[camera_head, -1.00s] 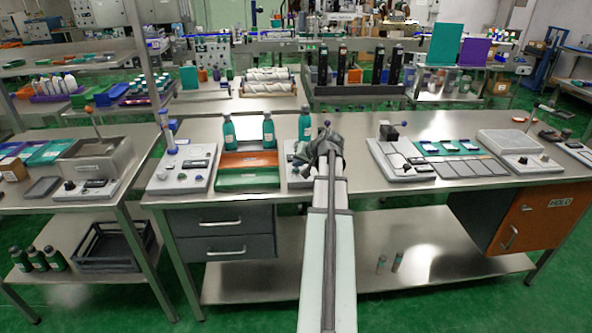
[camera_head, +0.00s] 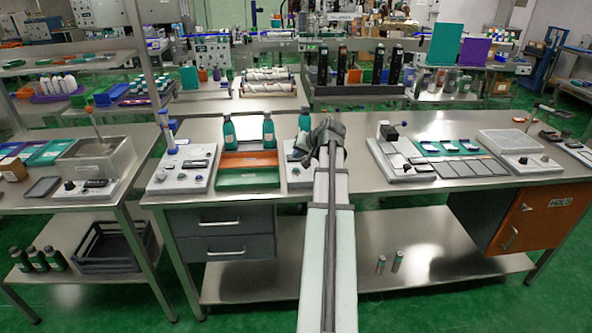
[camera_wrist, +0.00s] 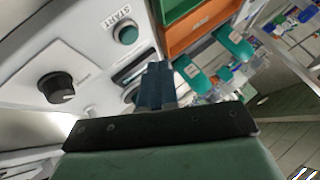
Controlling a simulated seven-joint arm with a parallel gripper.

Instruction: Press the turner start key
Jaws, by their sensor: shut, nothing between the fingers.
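The start key is a round green button (camera_wrist: 126,33) beside a START label on a pale control panel (camera_wrist: 95,20) in the wrist view. My gripper (camera_wrist: 157,72) is shut and empty, its dark blue fingers below and right of the key in that picture. It looks apart from the key; its height above the panel is hard to judge. The fingers partly cover a round part beside a dark display (camera_wrist: 135,68). In the head view, my arm hides most of this pale unit (camera_head: 298,176), including the key.
A black knob (camera_wrist: 57,87) stands on the same panel. An orange tray (camera_head: 248,159) and a green tray (camera_head: 247,178) lie left of the unit. Teal bottles (camera_head: 229,132) stand behind them, one (camera_head: 305,124) close to my gripper. Another pale unit (camera_head: 402,160) stands to the right.

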